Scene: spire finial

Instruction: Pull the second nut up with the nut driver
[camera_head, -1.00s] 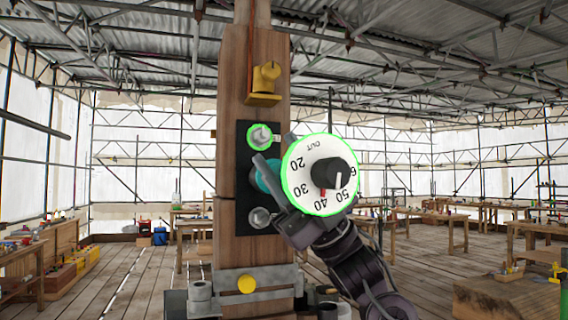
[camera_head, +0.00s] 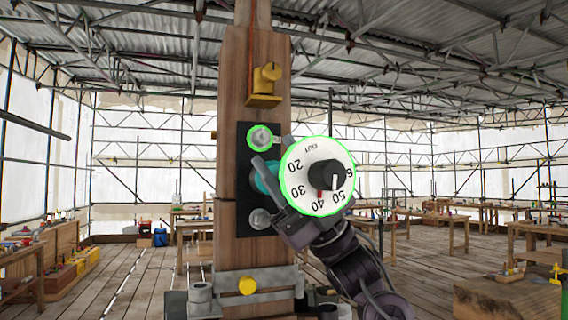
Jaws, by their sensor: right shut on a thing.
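The nut driver shows a round white dial (camera_head: 300,190) with a green rim, black numbers, a black knob and a small red pointer near 40. My right gripper (camera_head: 272,185) is shut on the driver's teal body (camera_head: 266,176), in front of the black plate on the wooden post. An upper nut (camera_head: 260,138), ringed in green, sits on the black plate (camera_head: 244,160). A lower nut (camera_head: 259,219) sits on the plate below the gripper. The driver's tip and its contact with any nut are hidden. My left gripper is out of view.
The wooden post (camera_head: 230,245) stands upright with a yellow fitting (camera_head: 265,84) above the plate. A grey metal band (camera_head: 268,279) with a yellow knob (camera_head: 247,285) crosses its lower part. Workbenches stand farther back around open plank floor.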

